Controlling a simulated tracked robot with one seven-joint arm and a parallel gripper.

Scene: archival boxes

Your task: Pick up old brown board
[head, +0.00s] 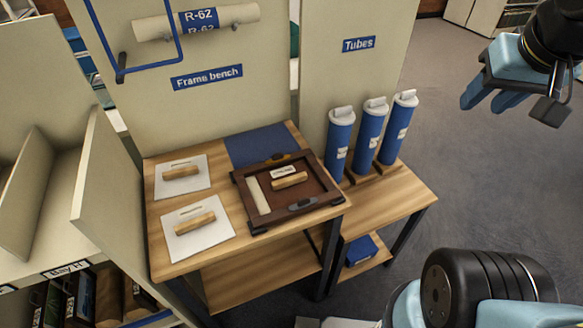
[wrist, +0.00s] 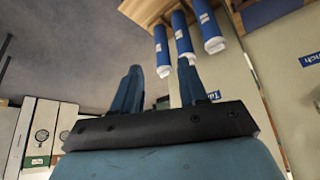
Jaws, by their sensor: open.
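A dark brown framed board (head: 282,200) lies flat on the wooden bench in the head view. It carries a light wooden handle block (head: 290,181), a small white label, a cream strip on its left and dark fittings on its far and near edges. My gripper (head: 487,104) is high at the upper right of the head view, well apart from the board. In the wrist view my gripper (wrist: 158,78) is open, with nothing between its fingers. The board does not show in the wrist view.
Two white boards (head: 197,238) with wooden handles and a blue mat (head: 262,144) share the bench (head: 190,268). Several blue tubes (head: 369,135) stand upright on the lower table (head: 400,200) to the right. Cream panels stand behind and left. Open floor (head: 470,190) lies right.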

